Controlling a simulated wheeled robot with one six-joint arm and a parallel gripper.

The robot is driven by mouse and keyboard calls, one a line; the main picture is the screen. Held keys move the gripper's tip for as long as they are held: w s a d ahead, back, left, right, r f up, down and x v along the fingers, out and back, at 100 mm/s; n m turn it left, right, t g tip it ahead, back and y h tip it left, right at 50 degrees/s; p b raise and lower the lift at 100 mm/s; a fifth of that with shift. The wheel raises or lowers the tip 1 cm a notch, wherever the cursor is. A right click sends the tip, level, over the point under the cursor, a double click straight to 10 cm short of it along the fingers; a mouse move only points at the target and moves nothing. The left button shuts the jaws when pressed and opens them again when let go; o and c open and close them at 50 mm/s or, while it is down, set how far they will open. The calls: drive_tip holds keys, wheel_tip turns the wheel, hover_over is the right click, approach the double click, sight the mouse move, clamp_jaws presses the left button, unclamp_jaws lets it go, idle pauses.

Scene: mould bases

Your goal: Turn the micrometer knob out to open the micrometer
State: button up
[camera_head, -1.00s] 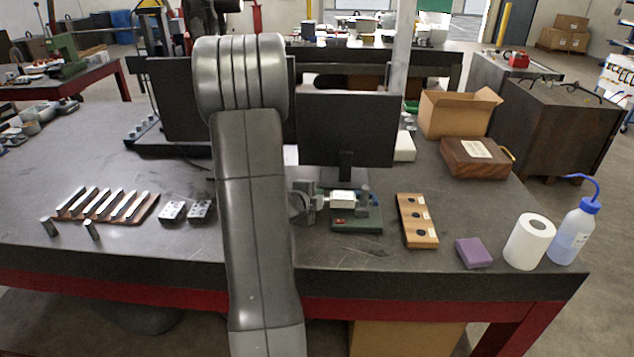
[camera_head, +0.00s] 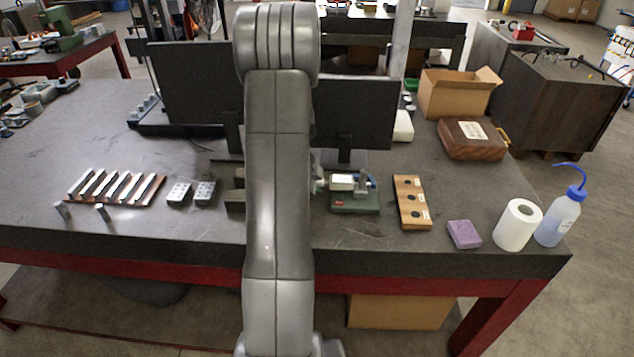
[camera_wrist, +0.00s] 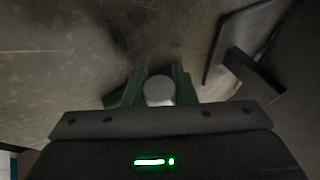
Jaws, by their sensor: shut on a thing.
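The micrometer (camera_head: 342,182) sits level on a green stand (camera_head: 357,203) in the middle right of the bench in the head view. My arm covers its left end, so the knob is hidden there. In the wrist view a round grey end, which looks like the micrometer knob (camera_wrist: 159,91), sits between the two green fingers of my gripper (camera_wrist: 159,76). My gripper is shut on it. In the head view the fingers are mostly hidden behind my arm. The opening between the micrometer's measuring faces cannot be made out.
A wooden block with dark round inserts (camera_head: 411,203) stands just right of the stand. Further right are a purple block (camera_head: 464,234), a white roll (camera_head: 517,226) and a wash bottle (camera_head: 560,220). Monitors (camera_head: 353,112) stand behind. Metal blocks (camera_head: 205,193) lie left of my arm.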

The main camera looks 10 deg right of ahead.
drive_tip(key=g, duration=0.3)
drive_tip(key=shift+s+n+y, duration=0.15)
drive_tip(key=shift+n+y, duration=0.25)
drive_tip(key=g, duration=0.1)
drive_tip(key=g+y, duration=0.1)
drive_tip(key=g, duration=0.1)
drive_tip(key=shift+s+a+f+n, duration=0.1)
drive_tip(key=shift+s+n, duration=0.1)
drive_tip(key=shift+n, duration=0.1)
drive_tip(key=g, duration=0.3)
drive_tip(key=shift+s+n+g+y, duration=0.2)
drive_tip(key=shift+n+g+y, duration=0.1)
drive_tip(key=shift+n+y, duration=0.1)
drive_tip(key=shift+s+a+n+g+y, duration=0.1)
drive_tip(key=shift+n+g+y, duration=0.05)
drive_tip(key=shift+g, duration=0.45)
drive_tip(key=shift+s+n+g+y, duration=0.1)
drive_tip(key=shift+n+g+y, duration=0.05)
drive_tip(key=shift+g, duration=0.45)
drive_tip(key=shift+r, duration=0.2)
drive_tip(key=o, duration=1)
